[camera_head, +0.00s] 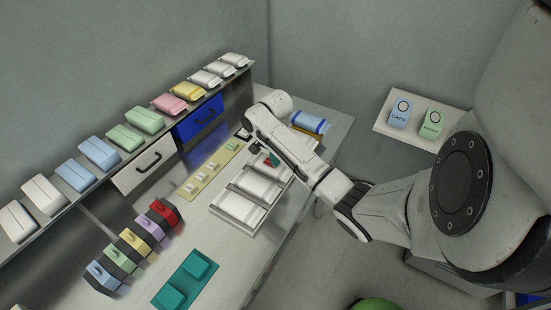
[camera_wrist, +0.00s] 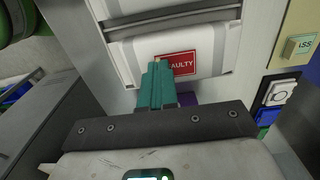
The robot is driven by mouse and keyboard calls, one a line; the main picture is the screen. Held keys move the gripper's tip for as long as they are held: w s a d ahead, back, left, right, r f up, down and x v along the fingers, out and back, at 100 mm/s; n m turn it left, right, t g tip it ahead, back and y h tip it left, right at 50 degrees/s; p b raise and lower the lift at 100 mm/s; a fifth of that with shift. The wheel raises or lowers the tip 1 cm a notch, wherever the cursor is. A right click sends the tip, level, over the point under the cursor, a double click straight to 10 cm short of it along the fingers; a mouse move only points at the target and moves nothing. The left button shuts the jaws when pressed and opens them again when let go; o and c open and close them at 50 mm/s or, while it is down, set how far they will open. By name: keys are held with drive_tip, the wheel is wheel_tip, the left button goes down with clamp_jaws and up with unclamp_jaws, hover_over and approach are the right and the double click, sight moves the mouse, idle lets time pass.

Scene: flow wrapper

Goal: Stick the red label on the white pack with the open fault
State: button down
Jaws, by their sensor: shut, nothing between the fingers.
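The red label (camera_wrist: 181,63), with the word FAULTY partly covered by a fingertip, lies on a white pack (camera_wrist: 213,40) in the wrist view. My gripper (camera_wrist: 160,68) is shut and empty, its teal fingertips at the label's left edge. I cannot tell whether they touch it. In the head view, my gripper (camera_head: 266,161) is over the far end of the white tray, with a bit of the red label (camera_head: 274,161) beside it. Two nearer white packs (camera_head: 239,208) (camera_head: 257,186) lie in the tray. I cannot make out an open seal on any pack.
A yellow strip (camera_head: 206,174) with small pale blocks lies left of the tray. Coloured handled blocks (camera_head: 133,243) and a teal fixture (camera_head: 186,280) are nearer. A blue roll (camera_head: 309,123) stands beyond. Coloured packs (camera_head: 144,119) line the back shelf.

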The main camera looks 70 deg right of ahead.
drive_tip(key=shift+f, duration=0.25)
idle(0.7)
drive_tip(key=c, duration=1.8)
unclamp_jaws()
drive_tip(key=o, duration=0.5)
drive_tip(key=shift+c, duration=0.2)
wheel_tip(320, 180, up, 11)
drive_tip(key=p, duration=0.3)
drive_tip(key=shift+f, duration=0.15)
